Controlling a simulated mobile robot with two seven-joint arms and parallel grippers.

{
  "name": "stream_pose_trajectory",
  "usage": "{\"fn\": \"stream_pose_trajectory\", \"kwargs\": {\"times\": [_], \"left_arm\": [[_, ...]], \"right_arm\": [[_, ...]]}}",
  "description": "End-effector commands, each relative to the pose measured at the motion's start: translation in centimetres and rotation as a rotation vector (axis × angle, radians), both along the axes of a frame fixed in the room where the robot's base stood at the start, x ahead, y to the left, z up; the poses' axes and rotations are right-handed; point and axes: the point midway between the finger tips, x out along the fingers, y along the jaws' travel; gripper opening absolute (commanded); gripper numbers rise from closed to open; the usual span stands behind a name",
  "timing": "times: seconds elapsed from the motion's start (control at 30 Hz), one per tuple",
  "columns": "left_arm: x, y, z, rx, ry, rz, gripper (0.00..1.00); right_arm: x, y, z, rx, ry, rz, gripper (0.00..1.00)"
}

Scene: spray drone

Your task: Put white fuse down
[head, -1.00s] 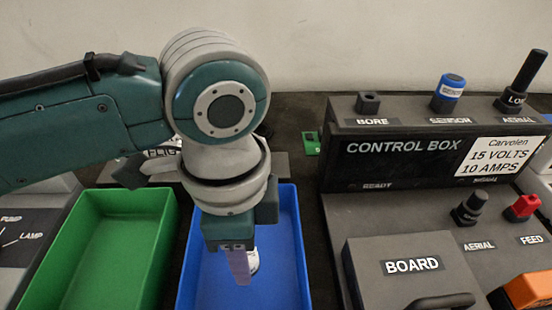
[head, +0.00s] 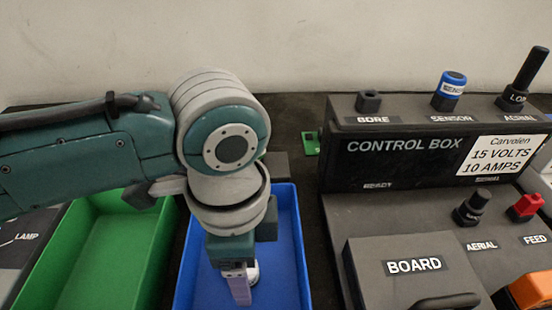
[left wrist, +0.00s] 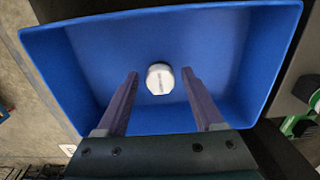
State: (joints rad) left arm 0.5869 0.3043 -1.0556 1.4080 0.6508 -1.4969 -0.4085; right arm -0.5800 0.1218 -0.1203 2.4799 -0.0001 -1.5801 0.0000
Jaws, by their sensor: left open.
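The white fuse (left wrist: 160,78) is in the blue bin (left wrist: 55,50), seen end-on in the left wrist view. My left gripper (left wrist: 158,78) is open, with one finger to each side of the fuse and a visible gap on both sides. In the head view the left gripper (head: 240,285) points down into the blue bin (head: 290,230). The white fuse (head: 253,272) shows there only in part, behind the finger. My right gripper is not in view.
An empty green bin (head: 100,250) stands left of the blue bin. The control box (head: 345,155) and a panel marked BOARD (head: 370,260) stand to the right. A small green piece (head: 310,143) lies behind, on the dark table.

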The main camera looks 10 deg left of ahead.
Motion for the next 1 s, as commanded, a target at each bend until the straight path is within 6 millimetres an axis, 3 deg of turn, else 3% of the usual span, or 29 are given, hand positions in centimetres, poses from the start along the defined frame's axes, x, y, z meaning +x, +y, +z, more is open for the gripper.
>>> {"fn": "stream_pose_trajectory", "kwargs": {"times": [0.17,0.27,0.7,1.0], "left_arm": [[0.0,0.0,0.5,0.000,-0.001,0.000,0.69],[0.1,0.0,1.9,-0.001,-0.003,0.001,0.69],[0.1,-0.1,10.9,-0.002,-0.003,0.000,0.69],[-0.1,-0.1,12.3,-0.006,0.002,0.003,0.69]], "right_arm": [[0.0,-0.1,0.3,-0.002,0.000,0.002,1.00],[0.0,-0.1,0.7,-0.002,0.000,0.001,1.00],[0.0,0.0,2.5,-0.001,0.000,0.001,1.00],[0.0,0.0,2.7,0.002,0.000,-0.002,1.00]]}}
